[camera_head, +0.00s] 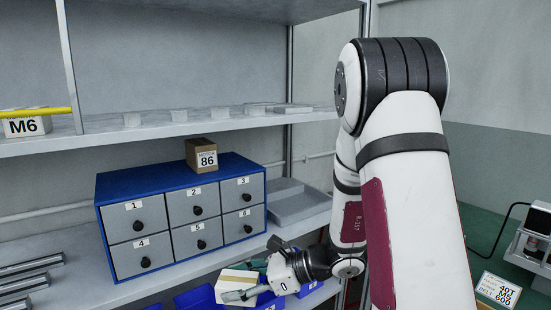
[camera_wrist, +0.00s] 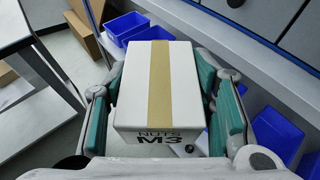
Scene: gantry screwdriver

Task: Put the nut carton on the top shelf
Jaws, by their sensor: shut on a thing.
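The nut carton (camera_wrist: 133,92) is a white box with a tan tape strip, printed "NUTS M3" on its near side in the wrist view. It also shows in the head view (camera_head: 236,281), low in front of the drawer cabinet. My gripper (camera_wrist: 165,90) is shut on it, with green pads on both sides; in the head view my gripper (camera_head: 250,279) is at the bottom centre. The top shelf cannot be told for sure; an upper shelf (camera_head: 190,128) runs above the cabinet, and another board (camera_head: 200,8) shows at the top edge.
A blue cabinet (camera_head: 180,178) with numbered drawers stands on the lower shelf, with a brown box (camera_head: 201,154) marked 86 on top. A box (camera_head: 27,126) marked M6 and several small pale blocks sit on the upper shelf. Blue bins (camera_wrist: 278,133) are near the carton. A grey tray (camera_head: 298,203) lies right of the cabinet.

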